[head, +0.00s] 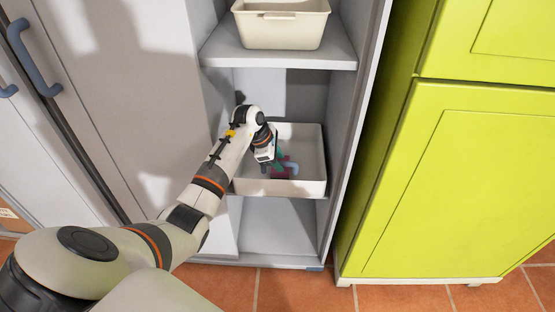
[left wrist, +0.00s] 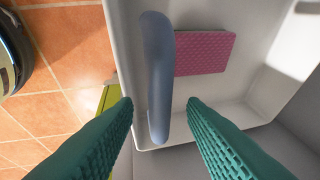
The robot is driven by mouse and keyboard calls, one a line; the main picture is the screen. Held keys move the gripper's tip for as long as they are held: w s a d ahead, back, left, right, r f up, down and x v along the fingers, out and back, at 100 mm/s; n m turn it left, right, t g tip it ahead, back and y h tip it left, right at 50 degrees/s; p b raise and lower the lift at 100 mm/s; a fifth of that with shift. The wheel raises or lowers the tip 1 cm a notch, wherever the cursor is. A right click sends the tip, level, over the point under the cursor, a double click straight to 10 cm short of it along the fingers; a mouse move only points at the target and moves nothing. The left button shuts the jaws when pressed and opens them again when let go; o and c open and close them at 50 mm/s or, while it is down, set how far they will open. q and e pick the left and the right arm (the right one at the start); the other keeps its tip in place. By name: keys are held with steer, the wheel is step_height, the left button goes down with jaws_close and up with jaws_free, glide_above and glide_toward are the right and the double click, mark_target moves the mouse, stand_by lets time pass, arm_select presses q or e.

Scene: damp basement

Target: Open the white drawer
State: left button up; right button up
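The white drawer (head: 308,187) is an open-topped bin in the middle compartment of the tall white cabinet. Its white interior also shows in the left wrist view (left wrist: 215,97). A blue-grey curved handle (left wrist: 157,80) stands out at the drawer; it is partly visible in the head view (head: 293,168). My left gripper (head: 281,162) reaches down over the drawer. In the left wrist view its teal fingers (left wrist: 159,104) are spread, with the handle between them and gaps on both sides. My right gripper is in neither view.
A textured pink block (left wrist: 205,53) lies inside the drawer. A cream bin (head: 282,30) stands on the shelf above. A lime-green cabinet (head: 450,190) is at the right. A closed cabinet door with a blue handle (head: 32,57) is at the left. The floor (head: 405,298) is terracotta tile.

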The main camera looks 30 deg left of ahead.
arm_select(q)
steer(key=shift+c, duration=0.6)
jaws_close()
